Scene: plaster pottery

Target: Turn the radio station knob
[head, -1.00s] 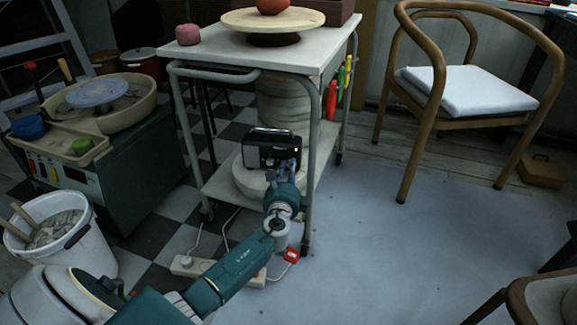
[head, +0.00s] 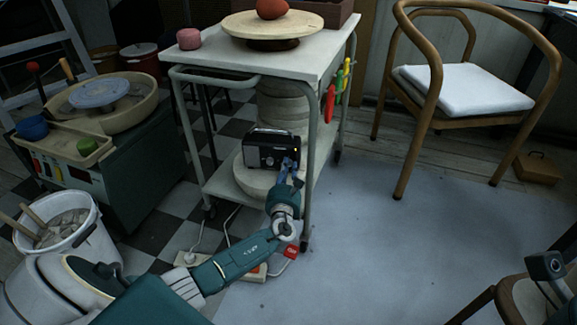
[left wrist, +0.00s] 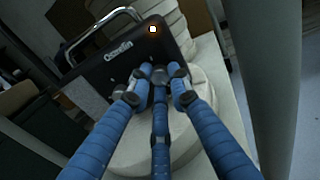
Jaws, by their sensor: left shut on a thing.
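The radio (head: 262,151) is a small black box with a silver handle and a pale speaker front. It stands on pale round pieces on the cart's lower shelf, and its top and brand label show in the left wrist view (left wrist: 108,62). My left gripper (head: 289,163) is at the right part of the radio's front. In the left wrist view its blue fingers (left wrist: 160,82) close around a small round grey knob (left wrist: 159,74) below a lit square. The fingers hide most of the knob, so its setting cannot be read.
The cart's grey leg (head: 308,165) stands close right of my left gripper. A power strip (head: 193,260) with cables lies on the floor below. A bucket (head: 80,245) stands left, a wooden chair (head: 470,90) right. Open floor lies right of the cart.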

